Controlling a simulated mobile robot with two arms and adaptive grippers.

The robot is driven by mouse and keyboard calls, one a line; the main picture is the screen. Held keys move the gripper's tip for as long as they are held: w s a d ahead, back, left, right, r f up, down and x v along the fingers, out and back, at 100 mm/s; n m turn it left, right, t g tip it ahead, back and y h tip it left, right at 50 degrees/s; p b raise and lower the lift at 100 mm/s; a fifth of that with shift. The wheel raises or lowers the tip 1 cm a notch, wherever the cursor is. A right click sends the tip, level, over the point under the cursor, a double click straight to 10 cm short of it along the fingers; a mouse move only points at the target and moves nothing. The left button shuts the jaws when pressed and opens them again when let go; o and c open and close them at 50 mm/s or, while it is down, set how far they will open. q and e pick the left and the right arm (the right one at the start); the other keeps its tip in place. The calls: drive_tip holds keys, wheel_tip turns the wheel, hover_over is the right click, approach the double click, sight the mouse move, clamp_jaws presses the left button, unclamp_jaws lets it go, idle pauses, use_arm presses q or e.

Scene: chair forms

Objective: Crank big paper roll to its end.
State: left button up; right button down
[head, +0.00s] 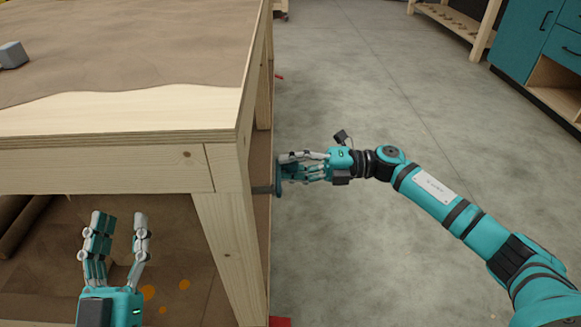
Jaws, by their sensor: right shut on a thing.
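Brown paper (150,50) lies over the top of a wooden workbench (100,122) at the left of the head view. A dark blue crank (278,180) sticks out from the bench's right side, beside the front leg. My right gripper (285,167) is shut on the crank's handle, which its fingers mostly hide. My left gripper (119,222) is open and empty, fingers pointing up, in front of the space under the bench top. A brown roll (22,228) shows under the bench top at the left edge, cut off by the frame.
A grey block (13,54) sits on the paper at the top left. The wooden front leg (232,250) stands between my two grippers. Concrete floor (350,80) is clear to the right. Teal cabinets (535,45) and a wooden shelf (452,18) stand at the back right.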

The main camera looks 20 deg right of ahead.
drive_tip(key=shift+r, duration=0.1)
idle(0.3)
drive_tip(key=c, duration=1.1)
unclamp_jaws()
drive_tip(key=shift+o, duration=0.2)
drive_tip(key=v, duration=1.2)
